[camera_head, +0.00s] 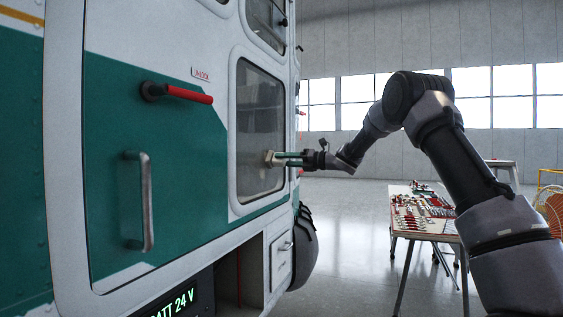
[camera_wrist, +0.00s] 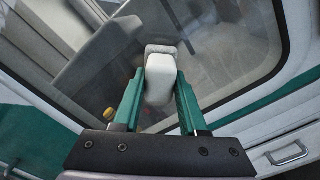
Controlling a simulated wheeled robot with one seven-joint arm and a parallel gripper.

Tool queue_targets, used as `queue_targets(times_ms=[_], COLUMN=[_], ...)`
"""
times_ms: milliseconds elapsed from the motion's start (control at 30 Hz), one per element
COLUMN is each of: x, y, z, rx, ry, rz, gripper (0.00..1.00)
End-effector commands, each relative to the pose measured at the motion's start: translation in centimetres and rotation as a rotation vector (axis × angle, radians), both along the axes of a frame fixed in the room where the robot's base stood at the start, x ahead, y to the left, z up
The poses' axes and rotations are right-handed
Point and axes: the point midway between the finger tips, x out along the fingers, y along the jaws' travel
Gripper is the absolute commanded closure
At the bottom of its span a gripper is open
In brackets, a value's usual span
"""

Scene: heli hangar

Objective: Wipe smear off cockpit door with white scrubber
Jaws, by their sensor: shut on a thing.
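My gripper (camera_head: 284,159) reaches from the right to the window of the cockpit door (camera_head: 264,202), a green and white helicopter door. In the wrist view my gripper (camera_wrist: 158,100) is shut on the white scrubber (camera_wrist: 160,80), its green fingers on both sides. The scrubber's grey pad (camera_wrist: 161,49) points at the window glass and looks to be at or very near it; I cannot tell if it touches. In the head view the scrubber (camera_head: 271,158) shows small against the pane. A faint hazy smear (camera_wrist: 205,50) seems to show on the glass beyond the pad.
A nearer green door (camera_head: 100,180) carries a red handle (camera_head: 188,94) and a metal grab handle (camera_head: 147,200). A table with tools (camera_head: 425,225) stands at the right. The floor (camera_head: 345,240) between helicopter and table is clear.

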Motion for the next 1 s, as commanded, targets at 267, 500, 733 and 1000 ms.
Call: queue_targets(times_ms=[267, 500, 733, 1000], x=[1.0, 3.0, 4.2, 4.2], y=[-0.4, -1.0, -1.3, -1.3], z=[0.0, -0.1, -0.1, 0.0], rx=[0.000, 0.000, -0.001, 0.000], ry=[-0.001, 0.000, 0.000, 0.000], rz=[-0.001, -0.001, -0.001, 0.000], gripper=[1.00, 1.00, 1.00, 1.00])
